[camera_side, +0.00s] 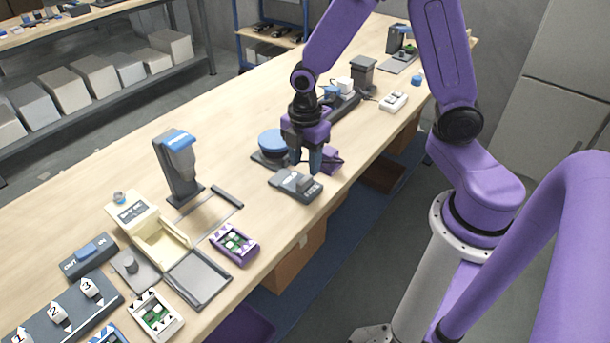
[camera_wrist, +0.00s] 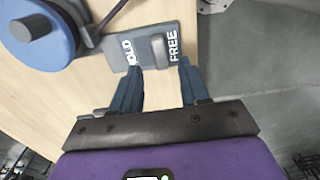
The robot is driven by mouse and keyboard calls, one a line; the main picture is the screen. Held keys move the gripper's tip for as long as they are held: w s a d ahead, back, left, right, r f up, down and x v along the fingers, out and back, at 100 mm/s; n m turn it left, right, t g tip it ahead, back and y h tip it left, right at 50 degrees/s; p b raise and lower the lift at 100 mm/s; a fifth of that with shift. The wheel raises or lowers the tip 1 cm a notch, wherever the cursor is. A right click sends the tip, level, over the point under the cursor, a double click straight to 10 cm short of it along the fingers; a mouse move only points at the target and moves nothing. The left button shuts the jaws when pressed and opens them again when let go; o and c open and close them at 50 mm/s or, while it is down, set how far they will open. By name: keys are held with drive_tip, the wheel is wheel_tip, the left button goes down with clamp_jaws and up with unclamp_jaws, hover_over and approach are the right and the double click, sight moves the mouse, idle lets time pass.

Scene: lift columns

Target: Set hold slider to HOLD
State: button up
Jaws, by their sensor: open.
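The hold slider (camera_side: 292,190) is a dark grey box near the table's front edge in the side view. In the wrist view the hold slider (camera_wrist: 144,62) reads HOLD on its left end and FREE on its right end. Its upright grey knob (camera_wrist: 158,46) stands between the words, nearer FREE. My gripper (camera_side: 304,168) is above the slider, pointing down, with its fingers apart and empty. In the wrist view my gripper (camera_wrist: 160,66) has one fingertip on each side of the knob's line. I cannot tell how far the tips are above the box.
A round blue-topped device (camera_side: 272,143) stands beside the slider, with a purple part (camera_side: 331,160) close by. A purple tray (camera_side: 234,244), a grey stand with a blue top (camera_side: 180,165) and an OUT/IN switch (camera_side: 89,256) are further left.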

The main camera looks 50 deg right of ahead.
sight(305, 179)
drive_tip(key=shift+f, duration=2.6)
drive_tip(key=shift+c, duration=0.3)
